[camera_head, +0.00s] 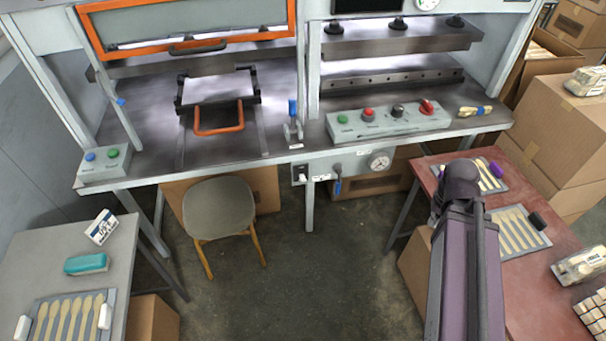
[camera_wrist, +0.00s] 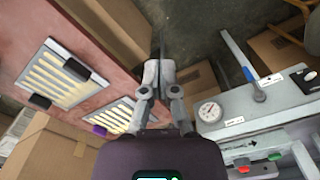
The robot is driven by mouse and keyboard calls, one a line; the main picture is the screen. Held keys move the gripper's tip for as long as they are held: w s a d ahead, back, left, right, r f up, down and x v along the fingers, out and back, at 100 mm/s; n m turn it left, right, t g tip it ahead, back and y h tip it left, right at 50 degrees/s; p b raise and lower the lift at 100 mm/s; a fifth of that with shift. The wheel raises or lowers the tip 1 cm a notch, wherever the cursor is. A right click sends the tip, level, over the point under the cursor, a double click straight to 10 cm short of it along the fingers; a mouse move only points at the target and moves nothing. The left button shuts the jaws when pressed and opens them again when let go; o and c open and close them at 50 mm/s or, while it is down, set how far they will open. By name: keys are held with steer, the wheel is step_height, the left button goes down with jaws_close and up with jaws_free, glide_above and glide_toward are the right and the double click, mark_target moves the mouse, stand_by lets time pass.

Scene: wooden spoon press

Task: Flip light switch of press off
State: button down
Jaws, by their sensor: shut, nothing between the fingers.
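The press (camera_head: 250,155) stands across the back, with a dark and white switch (camera_head: 301,174) on its front apron. My gripper (camera_wrist: 157,75) is shut and empty, in front of the press to the right of the switch in the head view. It touches nothing that I can see. In the head view my arm hides the fingers.
Right of the switch are a blue-handled lever (camera_head: 338,186) and a round gauge (camera_head: 380,160). The red table (camera_head: 450,163) with spoon trays stands on the right. A stool (camera_head: 219,207) stands before the press on the left. Floor between stool and red table is clear.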

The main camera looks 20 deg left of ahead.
steer(key=w+a+f+n+t+b, duration=0.1)
steer(key=w+a+n, duration=0.1)
steer(key=w+a, duration=0.55)
steer(key=w+a+f+n+t+b, duration=0.1)
steer(key=w+a, duration=0.3)
steer(key=a, duration=0.7)
steer(key=w+a+n+t+y+b, duration=0.2)
steer(key=w+a+n, duration=0.1)
steer(key=a, duration=1.9)
steer(key=shift+a+f+y, duration=0.15)
steer(key=shift+a+y, duration=0.15)
steer(key=shift+w+f, duration=0.1)
steer(key=shift+w, duration=0.05)
steer(key=b, duration=0.9)
glide_above(301, 177)
steer(key=f, duration=0.9)
steer(key=shift+w+d, duration=0.3)
steer(key=shift+s+d+f+b, duration=0.1)
steer(key=shift+s+f+b, duration=0.1)
steer(key=shift+f+b, duration=0.4)
steer(key=shift+s+d+f+b, duration=0.15)
steer(key=shift+s+f+b, duration=0.05)
steer(key=shift+f+b, duration=0.45)
steer(key=shift+s+d+f+b, duration=0.1)
steer(key=shift+s+f+b, duration=0.1)
steer(key=shift+f+b, duration=0.4)
steer(key=shift+s+a, duration=0.2)
